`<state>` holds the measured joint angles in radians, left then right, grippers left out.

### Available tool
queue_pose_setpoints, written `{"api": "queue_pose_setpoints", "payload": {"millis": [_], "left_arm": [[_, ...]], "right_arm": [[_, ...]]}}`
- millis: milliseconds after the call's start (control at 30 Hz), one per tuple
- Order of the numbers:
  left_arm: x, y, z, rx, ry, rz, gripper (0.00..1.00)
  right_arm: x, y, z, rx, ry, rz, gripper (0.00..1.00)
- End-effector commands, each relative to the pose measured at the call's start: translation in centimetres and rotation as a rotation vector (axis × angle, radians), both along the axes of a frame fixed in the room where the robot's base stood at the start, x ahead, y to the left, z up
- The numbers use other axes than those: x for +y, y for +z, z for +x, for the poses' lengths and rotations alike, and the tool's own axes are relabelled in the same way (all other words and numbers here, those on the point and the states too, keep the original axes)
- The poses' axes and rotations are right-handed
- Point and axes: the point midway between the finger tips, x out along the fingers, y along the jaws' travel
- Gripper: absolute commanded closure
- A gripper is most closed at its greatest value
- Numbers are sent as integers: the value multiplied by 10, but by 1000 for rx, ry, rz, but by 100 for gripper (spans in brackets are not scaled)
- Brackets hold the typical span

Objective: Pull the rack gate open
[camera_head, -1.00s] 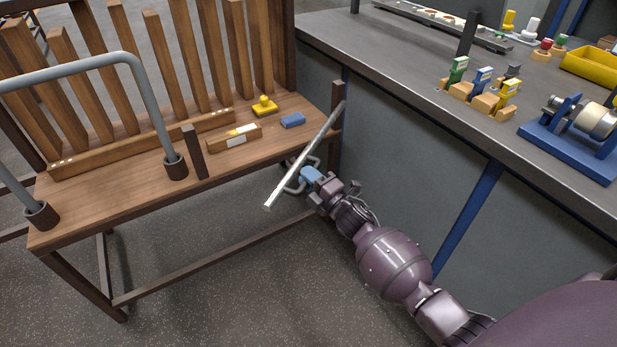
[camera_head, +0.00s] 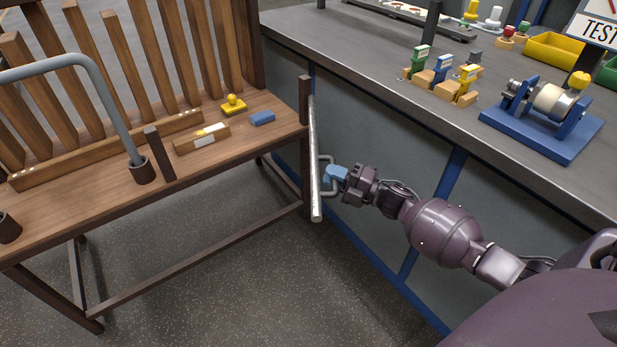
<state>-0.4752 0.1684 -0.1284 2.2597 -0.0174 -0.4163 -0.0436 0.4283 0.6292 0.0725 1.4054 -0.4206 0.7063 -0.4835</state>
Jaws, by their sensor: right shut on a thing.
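The rack gate is a light metal bar (camera_head: 315,170) hinged at the dark post on the right end of the wooden rack (camera_head: 90,219). It is swung out from the rack front and points toward me, seen nearly edge-on. A small bracket handle (camera_head: 329,160) stands on its right side. My right gripper (camera_head: 336,174), with blue fingertips, is shut on the gate handle, and its arm reaches in from the lower right. The fingers hide part of the handle. My left gripper is not in view.
A wooden block with a label (camera_head: 201,138), a yellow knobbed piece (camera_head: 233,104) and a blue block (camera_head: 262,118) lie on the rack. The grey workbench (camera_head: 390,88) stands close on the right. The floor before the rack is clear.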

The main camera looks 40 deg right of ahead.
Motion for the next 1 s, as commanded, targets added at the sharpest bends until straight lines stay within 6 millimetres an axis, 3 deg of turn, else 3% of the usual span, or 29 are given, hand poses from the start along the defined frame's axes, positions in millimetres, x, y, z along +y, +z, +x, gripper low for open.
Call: {"api": "queue_pose_setpoints", "payload": {"millis": [33, 200, 500, 1000], "left_arm": [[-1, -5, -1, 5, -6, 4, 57], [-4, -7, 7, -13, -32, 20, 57], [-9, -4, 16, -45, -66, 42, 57], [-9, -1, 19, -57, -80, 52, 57]], "right_arm": [[-12, -8, -8, 11, 31, -6, 100], [-44, -10, -22, 12, 123, -4, 100], [-81, -5, -33, 7, 223, 0, 100], [-91, -1, -35, 0, 252, 0, 100]]}}
